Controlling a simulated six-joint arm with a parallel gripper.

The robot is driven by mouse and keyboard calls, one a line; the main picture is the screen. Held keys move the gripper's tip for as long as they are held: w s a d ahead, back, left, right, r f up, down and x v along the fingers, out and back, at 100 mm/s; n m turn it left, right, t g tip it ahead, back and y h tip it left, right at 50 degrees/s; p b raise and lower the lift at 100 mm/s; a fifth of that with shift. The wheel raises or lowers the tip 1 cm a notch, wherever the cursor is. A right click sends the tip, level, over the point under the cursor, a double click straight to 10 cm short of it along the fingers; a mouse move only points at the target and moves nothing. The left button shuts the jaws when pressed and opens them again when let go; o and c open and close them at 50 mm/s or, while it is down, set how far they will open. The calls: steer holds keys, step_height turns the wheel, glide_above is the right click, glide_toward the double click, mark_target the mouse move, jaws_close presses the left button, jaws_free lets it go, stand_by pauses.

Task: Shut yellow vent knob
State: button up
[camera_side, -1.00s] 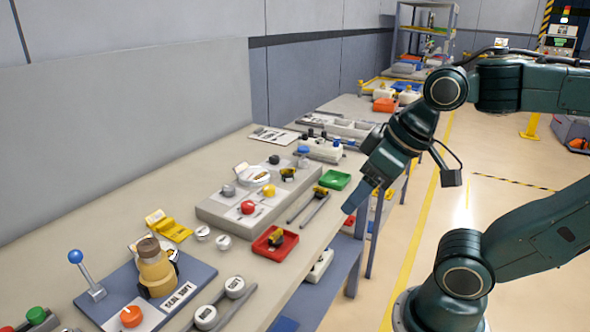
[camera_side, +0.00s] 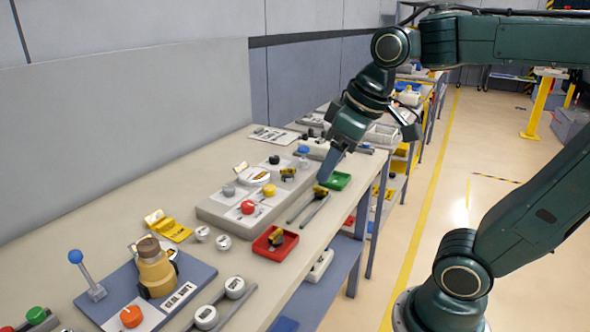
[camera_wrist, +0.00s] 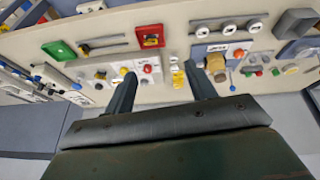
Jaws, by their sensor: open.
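The yellow knob (camera_side: 269,190) sits on the raised grey panel (camera_side: 222,212), beside a red knob (camera_side: 248,207). In the wrist view the yellow knob (camera_wrist: 124,71) shows small, close by the left fingertip in the picture. My gripper (camera_side: 324,178) hangs pointing down and left by the bench's front edge, to the right of the knob and apart from it. In the wrist view its two fingers (camera_wrist: 161,69) are spread with nothing held between them. The vent marking is too small to read.
A green tray (camera_side: 341,181) lies close to my gripper. Grey and black knobs share the panel. A blue-balled lever (camera_side: 76,257) and brass valve body (camera_side: 157,275) stand at lower left.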

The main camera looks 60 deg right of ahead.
steer(key=w+d+r+n+g, duration=0.15)
steer(key=w+d, duration=0.25)
steer(key=w, duration=0.5)
steer(key=n+g, duration=0.3)
steer(key=n, duration=0.1)
glide_above(269, 187)
step_height(269, 187, down, 10)
steer(key=r, duration=0.1)
steer(key=shift+f+m, duration=0.25)
step_height(269, 187, down, 14)
steer(key=shift+r, duration=0.1)
steer(key=shift+c, duration=0.5)
steer(key=c, duration=0.9)
